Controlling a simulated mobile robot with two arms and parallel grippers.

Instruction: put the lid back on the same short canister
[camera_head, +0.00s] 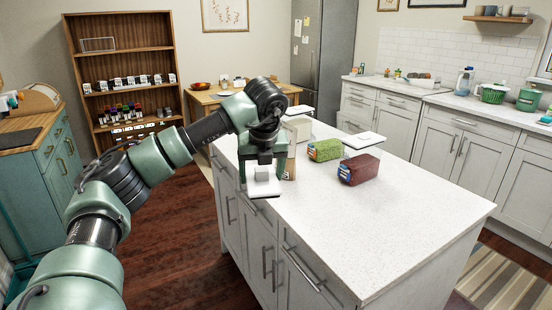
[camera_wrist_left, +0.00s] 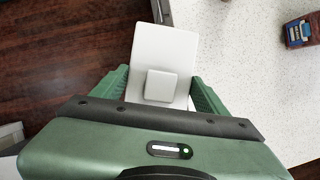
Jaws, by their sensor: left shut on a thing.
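My left gripper (camera_head: 262,170) is shut on a white square lid (camera_head: 264,187) with a raised square knob. It holds the lid at the island's left edge. In the left wrist view the lid (camera_wrist_left: 165,55) sits between the green fingers (camera_wrist_left: 157,88), partly over the dark floor. A clear canister (camera_head: 291,163) stands just behind the gripper, mostly hidden by it, so I cannot see its top. Another canister with pale contents (camera_head: 299,127) stands farther back under a white lid (camera_head: 300,110). A third white-lidded canister (camera_head: 363,141) stands right of these.
A green package (camera_head: 325,150) and a dark red package (camera_head: 358,169) lie on the white island top (camera_head: 390,225). The front and right of the island are clear. A wooden shelf (camera_head: 124,75) with several small items stands at the back left.

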